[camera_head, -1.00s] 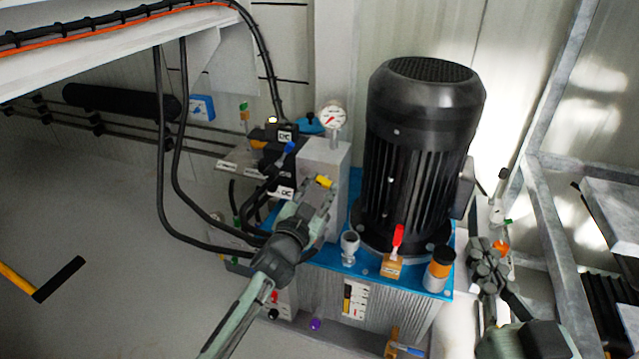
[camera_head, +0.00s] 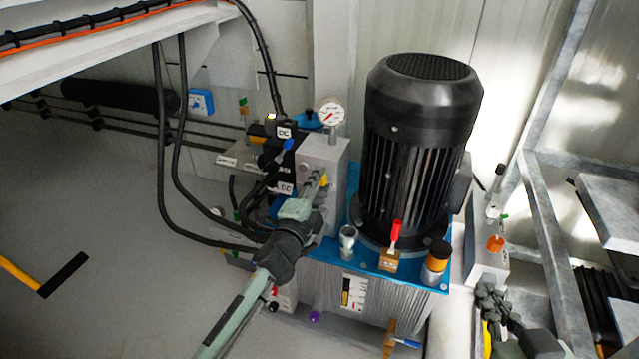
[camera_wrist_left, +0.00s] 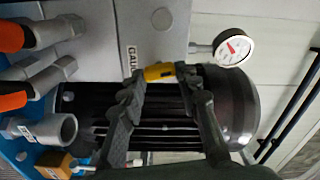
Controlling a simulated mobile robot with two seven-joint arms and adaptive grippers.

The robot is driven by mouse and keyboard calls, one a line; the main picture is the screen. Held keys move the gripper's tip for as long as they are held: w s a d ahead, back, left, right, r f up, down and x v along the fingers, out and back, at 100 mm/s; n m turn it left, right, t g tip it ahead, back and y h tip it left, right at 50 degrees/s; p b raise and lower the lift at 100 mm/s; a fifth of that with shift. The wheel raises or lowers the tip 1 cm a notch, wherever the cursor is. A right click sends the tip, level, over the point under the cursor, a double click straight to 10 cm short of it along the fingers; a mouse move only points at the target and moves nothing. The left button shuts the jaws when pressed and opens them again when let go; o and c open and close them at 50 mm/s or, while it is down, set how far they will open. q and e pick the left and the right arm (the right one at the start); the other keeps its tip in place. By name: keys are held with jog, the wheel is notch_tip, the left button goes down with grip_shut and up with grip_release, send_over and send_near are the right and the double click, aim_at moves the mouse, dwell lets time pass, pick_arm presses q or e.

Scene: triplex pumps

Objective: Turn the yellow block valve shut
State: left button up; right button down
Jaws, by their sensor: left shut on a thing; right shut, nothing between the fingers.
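The yellow block valve handle (camera_head: 324,181) sits on the side of the grey manifold block (camera_head: 322,152), below the pressure gauge. In the left wrist view the yellow handle (camera_wrist_left: 158,72) lies between the two fingertips, beside the "GAUGE" label. My left gripper (camera_head: 316,184) reaches up from below and is shut on the handle, covering part of it in the head view. My right gripper (camera_head: 492,296) is shut and empty at the lower right, away from the valve.
A large black motor (camera_head: 420,140) stands on the blue tank top (camera_head: 345,262), right of the block. A red-handled valve (camera_head: 396,236) and an orange-black cap (camera_head: 436,262) are in front of it. Black hoses (camera_head: 172,170) hang at left. A white gauge (camera_head: 331,112) stands above.

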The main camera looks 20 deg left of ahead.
pick_arm(q)
jog(key=shift+m, duration=1.2)
jog(key=o, duration=1.2)
jog(key=shift+c, duration=0.2)
jog(key=shift+s, duration=0.1)
jog(key=s, duration=1.2)
jog(key=shift+a, duration=0.2)
jog(key=shift+f, duration=0.1)
